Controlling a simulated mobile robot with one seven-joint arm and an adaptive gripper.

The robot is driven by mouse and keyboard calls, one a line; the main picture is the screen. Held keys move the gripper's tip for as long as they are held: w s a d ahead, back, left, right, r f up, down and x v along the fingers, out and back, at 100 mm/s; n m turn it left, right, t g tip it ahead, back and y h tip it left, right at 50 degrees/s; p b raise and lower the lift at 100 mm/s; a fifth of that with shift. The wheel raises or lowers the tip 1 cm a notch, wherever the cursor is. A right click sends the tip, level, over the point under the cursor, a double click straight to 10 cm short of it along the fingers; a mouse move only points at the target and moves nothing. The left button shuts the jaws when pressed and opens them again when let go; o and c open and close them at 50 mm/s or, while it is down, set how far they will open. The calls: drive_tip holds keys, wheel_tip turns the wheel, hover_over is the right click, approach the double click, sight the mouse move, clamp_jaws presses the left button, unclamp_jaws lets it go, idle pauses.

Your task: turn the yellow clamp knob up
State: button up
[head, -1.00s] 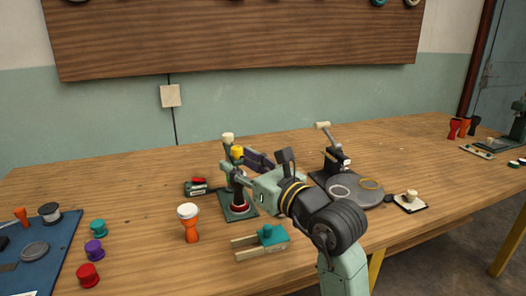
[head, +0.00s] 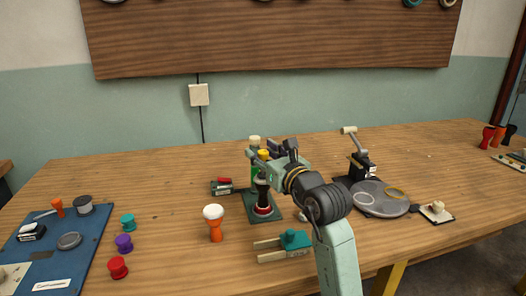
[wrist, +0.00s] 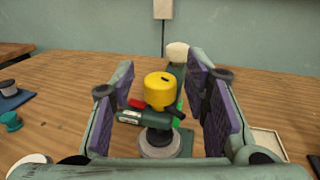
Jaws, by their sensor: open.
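The yellow clamp knob (wrist: 162,90) sits on top of a dark clamp standing on a green base (head: 276,215). In the head view the knob (head: 263,154) shows just left of my gripper. My gripper (wrist: 162,88) is open, with a purple pad on each side of the knob in the wrist view. Gaps show between the pads and the knob, and I cannot tell how far forward the fingertips reach past it. In the head view my gripper (head: 256,152) is partly hidden by its own links.
An orange goblet drum (head: 215,225) stands front left of the clamp. A teal-topped wooden piece (head: 291,241) lies in front. A dark device with a red part (head: 221,187) is behind left. A grey turntable (head: 381,200) is at right. A blue board (head: 75,255) is far left.

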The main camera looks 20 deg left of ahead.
drive_tip(key=shift+c, duration=0.2)
clamp_jaws()
idle(0.4)
